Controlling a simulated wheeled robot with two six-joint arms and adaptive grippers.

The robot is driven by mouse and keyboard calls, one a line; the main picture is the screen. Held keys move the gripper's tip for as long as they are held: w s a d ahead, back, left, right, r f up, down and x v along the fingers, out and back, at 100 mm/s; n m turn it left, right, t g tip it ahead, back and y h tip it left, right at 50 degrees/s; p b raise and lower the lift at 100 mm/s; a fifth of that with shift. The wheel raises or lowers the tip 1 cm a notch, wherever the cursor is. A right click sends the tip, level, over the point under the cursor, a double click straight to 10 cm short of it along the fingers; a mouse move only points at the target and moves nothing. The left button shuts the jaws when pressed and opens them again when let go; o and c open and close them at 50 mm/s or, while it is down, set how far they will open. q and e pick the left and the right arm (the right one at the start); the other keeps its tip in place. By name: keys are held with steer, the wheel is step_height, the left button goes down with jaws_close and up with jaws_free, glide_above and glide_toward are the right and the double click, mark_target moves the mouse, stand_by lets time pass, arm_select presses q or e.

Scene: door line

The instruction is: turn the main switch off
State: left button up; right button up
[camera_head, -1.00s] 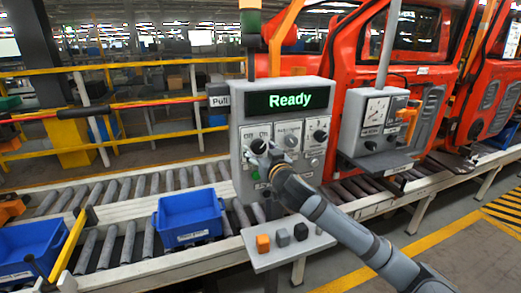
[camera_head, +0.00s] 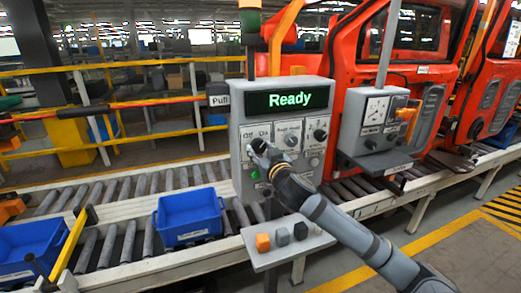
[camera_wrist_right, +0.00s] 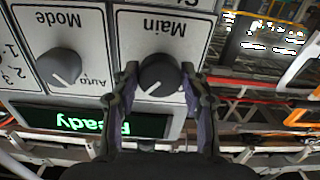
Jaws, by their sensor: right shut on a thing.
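The control panel (camera_head: 242,162) stands upright in the middle of the head view, with a green "Ready" display (camera_head: 288,100). My right gripper (camera_head: 262,150) is at the panel's left knob. In the right wrist view, upside down, the dark round main switch (camera_wrist_right: 160,75) sits under the label "Main". My right gripper (camera_wrist_right: 158,80) has one finger on each side of this knob and is shut on it. The knob's white pointer line shows, but its label at the pointer is hidden. My left gripper is not in view.
The mode knob (camera_head: 291,140) is beside the main switch, with another knob (camera_head: 320,134) farther right. A shelf with small blocks (camera_head: 263,243) juts out below. A blue bin (camera_head: 190,217) sits on the roller conveyor. A grey gauge box (camera_head: 378,118) hangs at right.

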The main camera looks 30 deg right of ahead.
steer(key=n+p, duration=0.1)
steer(key=n, duration=0.3)
steer(key=shift+r, duration=0.1)
steer(key=n+p, duration=0.1)
steer(key=n, duration=0.3)
steer(key=shift+d+n, duration=0.1)
steer(key=shift+n, duration=0.3)
steer(key=n+p, duration=0.1)
steer(key=n, duration=0.3)
steer(key=shift+r+p, duration=0.1)
steer(key=shift+p, duration=0.25)
steer(key=shift+n+p, duration=0.5)
steer(key=shift+n, duration=1.6)
steer(key=o, duration=1.1)
steer(key=shift+o, duration=0.2)
